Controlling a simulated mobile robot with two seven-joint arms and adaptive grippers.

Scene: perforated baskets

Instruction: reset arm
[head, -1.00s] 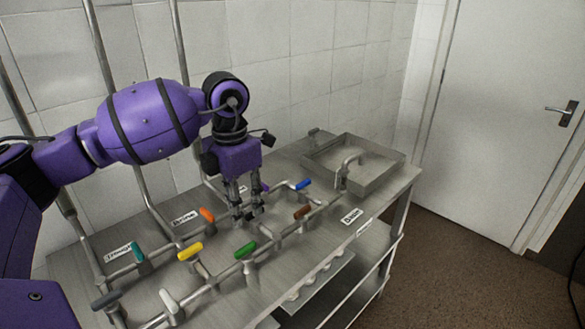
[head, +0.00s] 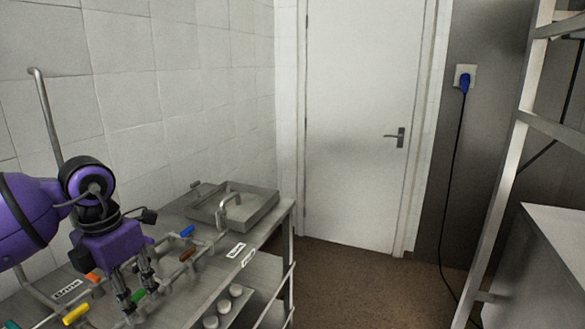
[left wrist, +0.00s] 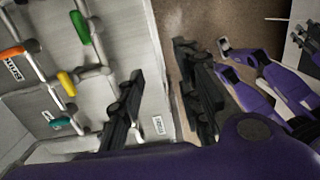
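My left gripper (head: 141,297) hangs with its fingers pointing down at the lower left of the head view, in front of the metal table with valves (head: 172,283). Its fingers stand apart with nothing between them. In the left wrist view the two dark fingers (left wrist: 160,62) are also spread and empty. A green valve handle (head: 137,296) shows between the fingers in the head view; no contact can be made out. Purple and black parts of mine show at the right of the left wrist view; I cannot tell whether my right gripper is among them.
Orange (head: 92,277), yellow (head: 76,313), brown (head: 187,254) and blue (head: 187,231) handles sit on the table's pipes. A shallow sink (head: 262,206) is at its far end. A white door (head: 362,130) stands behind bare brown floor (head: 370,285). A metal rack (head: 508,160) is at the right.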

